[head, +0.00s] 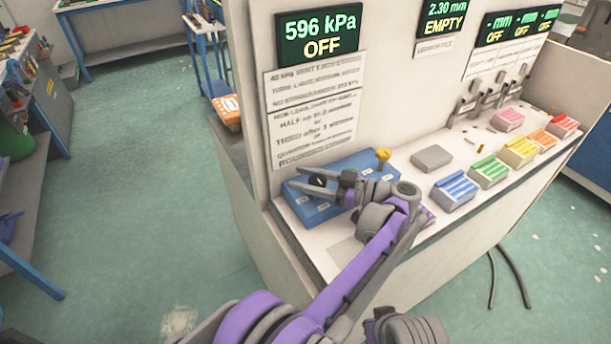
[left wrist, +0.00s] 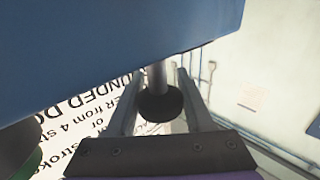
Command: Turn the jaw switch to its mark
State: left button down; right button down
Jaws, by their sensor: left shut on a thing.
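The blue control box (head: 350,172) stands on the bench below a display reading 596 kPa OFF. On it are a black knob (head: 318,180), which I take for the jaw switch, and a yellow knob (head: 383,154). My left gripper (head: 315,182) reaches over the box and is shut on the black knob. In the left wrist view the black knob (left wrist: 160,104) on its grey shaft sits between the two fingers, below the blue box (left wrist: 120,50). The switch's mark cannot be made out. My right gripper is not in view.
A printed sign (head: 315,112) hangs on the panel behind the box. Along the bench to the right are a grey block (head: 431,158) and several coloured trays, blue (head: 455,190) nearest.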

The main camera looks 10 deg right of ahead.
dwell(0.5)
pick_arm(q)
jog(key=shift+c, duration=1.4)
grip_release()
jog(key=shift+r, duration=0.1)
notch_tip(320, 180, up, 10)
jog(key=shift+p, duration=0.35)
